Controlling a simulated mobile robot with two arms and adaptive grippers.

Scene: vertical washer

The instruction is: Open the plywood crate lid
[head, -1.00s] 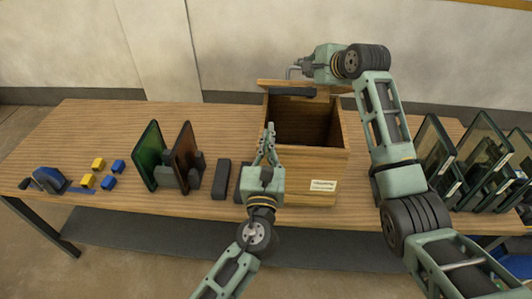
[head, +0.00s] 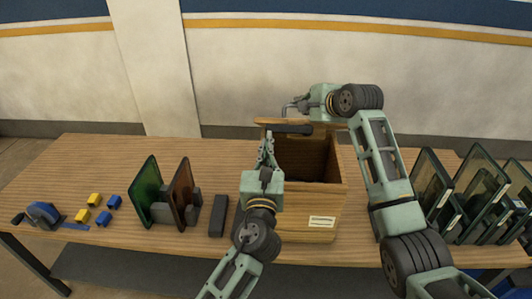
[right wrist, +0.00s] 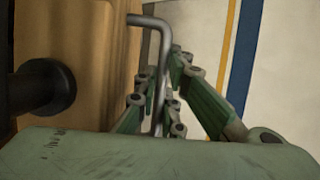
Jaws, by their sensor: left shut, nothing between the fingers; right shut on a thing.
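The plywood crate (head: 329,200) stands on the table with its top open and its dark inside showing. Its lid (head: 265,122) is raised at the back edge, seen nearly edge-on, with a dark bar handle (head: 292,129) on it. My right gripper (head: 300,104) is above the lid's back side, shut on a bent metal rod (right wrist: 162,60). In the right wrist view the rod is between the fingers, beside the wooden lid (right wrist: 85,35) and its dark handle (right wrist: 45,88). My left gripper (head: 267,142) is shut and empty, in front of the crate's left side.
On the table (head: 90,160), left of the crate, are a dark block (head: 219,215), green and brown panels (head: 151,185) in a holder, small yellow and blue blocks (head: 96,199) and a blue tool (head: 45,212). Several framed glass panels (head: 431,180) stand at right. A wall is behind.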

